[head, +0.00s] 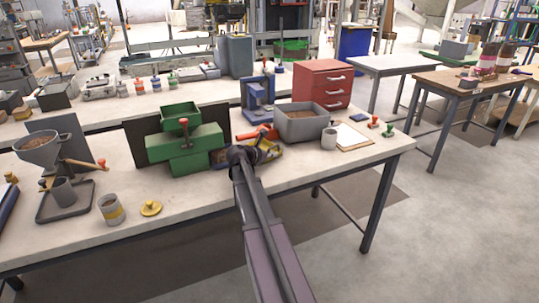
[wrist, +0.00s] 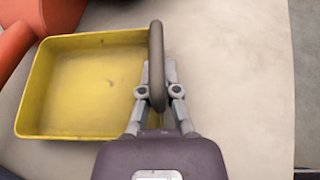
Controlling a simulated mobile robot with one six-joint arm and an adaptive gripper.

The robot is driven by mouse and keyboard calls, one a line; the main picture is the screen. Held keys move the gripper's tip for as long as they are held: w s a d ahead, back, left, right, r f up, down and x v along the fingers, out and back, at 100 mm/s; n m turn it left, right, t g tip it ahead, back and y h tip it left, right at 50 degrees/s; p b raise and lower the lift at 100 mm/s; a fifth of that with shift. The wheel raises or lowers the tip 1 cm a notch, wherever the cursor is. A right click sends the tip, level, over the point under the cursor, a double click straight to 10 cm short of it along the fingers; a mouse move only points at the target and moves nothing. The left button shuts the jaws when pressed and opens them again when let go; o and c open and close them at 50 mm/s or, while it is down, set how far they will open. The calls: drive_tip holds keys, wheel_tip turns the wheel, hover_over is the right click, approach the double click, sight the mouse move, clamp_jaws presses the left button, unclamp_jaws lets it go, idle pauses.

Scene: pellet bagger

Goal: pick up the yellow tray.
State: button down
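The yellow tray (wrist: 88,85) is shallow, rectangular and empty, and fills the left of the wrist view. In the head view the yellow tray (head: 272,153) shows only in part, behind the end of my arm on the front workbench. A dark rounded bar (wrist: 157,50) runs along the tray's right side. My gripper (wrist: 158,80) has one finger on each side of this bar and appears shut on it. In the head view my gripper (head: 258,146) covers part of the tray. I cannot tell whether the tray touches the bench.
An orange-red object (wrist: 14,44) lies close to the tray's left corner. A green machine (head: 185,148) stands left of my gripper. A grey bin of pellets (head: 302,131), a cup (head: 329,139) and a clipboard (head: 352,136) are to the right. The bench front is mostly bare.

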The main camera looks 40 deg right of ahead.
drive_tip(key=shift+r, duration=0.15)
wheel_tip(320, 180, up, 4)
drive_tip(key=p, duration=0.3)
drive_tip(key=shift+f+p, duration=0.25)
drive_tip(key=shift+p, duration=0.1)
drive_tip(key=s+a, duration=0.3)
drive_tip(key=s, duration=0.4)
drive_tip(key=s+a+r+p, duration=0.1)
drive_tip(key=s+a, duration=0.3)
drive_tip(key=s, duration=0.3)
drive_tip(key=shift+a, duration=0.3)
drive_tip(key=shift+r, duration=0.1)
wheel_tip(320, 180, up, 10)
drive_tip(key=p, duration=1)
drive_tip(key=shift+s, duration=0.15)
